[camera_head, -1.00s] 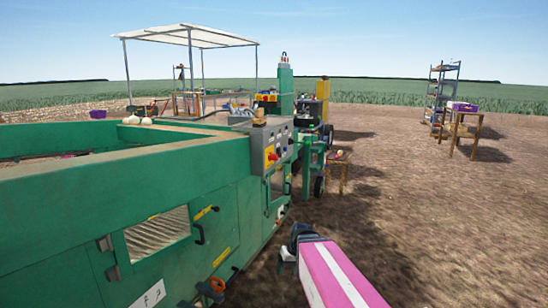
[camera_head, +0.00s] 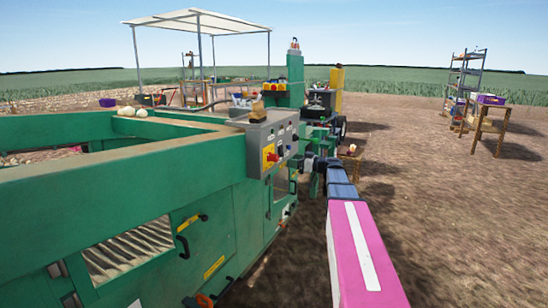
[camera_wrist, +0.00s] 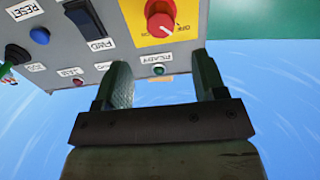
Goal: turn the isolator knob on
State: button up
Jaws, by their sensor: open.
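The isolator knob (camera_wrist: 161,24) is a red rotary knob on a yellow plate (camera_wrist: 133,30) with OFF lettering, seen upside down at the top of the wrist view. In the head view the red knob (camera_head: 271,157) sits on the side of a grey control box (camera_head: 251,137) on the green machine. My gripper (camera_wrist: 164,72) is open and empty. Its two fingers point toward the panel, spread to either side of the knob's column in the picture, with the knob beyond their tips. No contact with the knob shows. In the head view my gripper (camera_head: 308,164) is right of the panel.
Around the knob are a black switch (camera_wrist: 85,19), a blue button (camera_wrist: 40,35), a small red lamp (camera_wrist: 158,70) and several labels. The green machine (camera_head: 120,190) fills the left. Open soil (camera_head: 430,210) lies right. A wooden table (camera_head: 490,125) and shelf rack stand far right.

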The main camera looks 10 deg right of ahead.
aim_at(278, 158)
jog(key=x, duration=1)
jog(key=shift+w+a, duration=0.1)
jog(key=shift+a, duration=0.15)
jog(key=shift+f, duration=0.1)
jog(key=c, duration=0.9)
